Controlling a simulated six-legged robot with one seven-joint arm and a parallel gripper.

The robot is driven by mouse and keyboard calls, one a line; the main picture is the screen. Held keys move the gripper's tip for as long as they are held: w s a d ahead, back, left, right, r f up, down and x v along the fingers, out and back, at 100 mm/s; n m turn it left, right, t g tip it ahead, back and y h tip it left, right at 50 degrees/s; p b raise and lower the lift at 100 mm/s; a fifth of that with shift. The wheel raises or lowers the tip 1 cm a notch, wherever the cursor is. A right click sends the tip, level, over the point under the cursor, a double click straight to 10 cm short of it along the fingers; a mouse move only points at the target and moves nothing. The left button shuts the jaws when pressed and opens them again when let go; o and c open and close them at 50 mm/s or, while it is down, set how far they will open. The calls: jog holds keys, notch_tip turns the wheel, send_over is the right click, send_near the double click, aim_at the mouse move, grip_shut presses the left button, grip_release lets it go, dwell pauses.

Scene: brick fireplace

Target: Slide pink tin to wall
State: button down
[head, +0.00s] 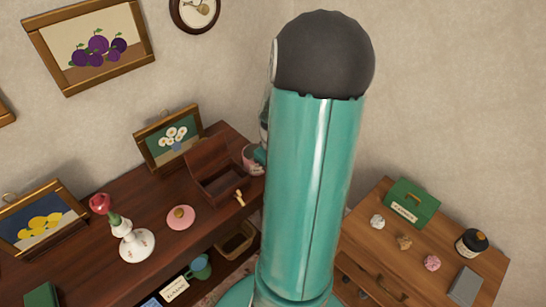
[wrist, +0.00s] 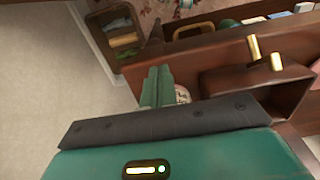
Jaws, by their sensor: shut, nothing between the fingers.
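A round pink tin (head: 252,162) stands near the far right end of the dark wooden shelf top, close to the wall corner. My arm covers its right side in the head view. In the wrist view a small pale pink part of the tin (wrist: 183,94) shows just right of my fingers. My gripper (wrist: 157,85) is shut and empty, with its teal fingers right beside the tin. I cannot tell whether they touch it. In the head view only a bit of the gripper (head: 261,154) shows at the tin, beside my arm.
An open brown box (head: 218,176) stands just left of the tin, with a small brass piece (head: 240,197) in front. A separate cabinet (head: 400,260) stands right.

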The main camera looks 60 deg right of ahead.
jog(key=w+f, duration=0.1)
jog(key=w+d+f, duration=0.1)
jog(key=w, duration=0.1)
jog(key=shift+f, duration=0.25)
jog(key=shift+w, duration=0.45)
jog(key=shift+w, duration=0.1)
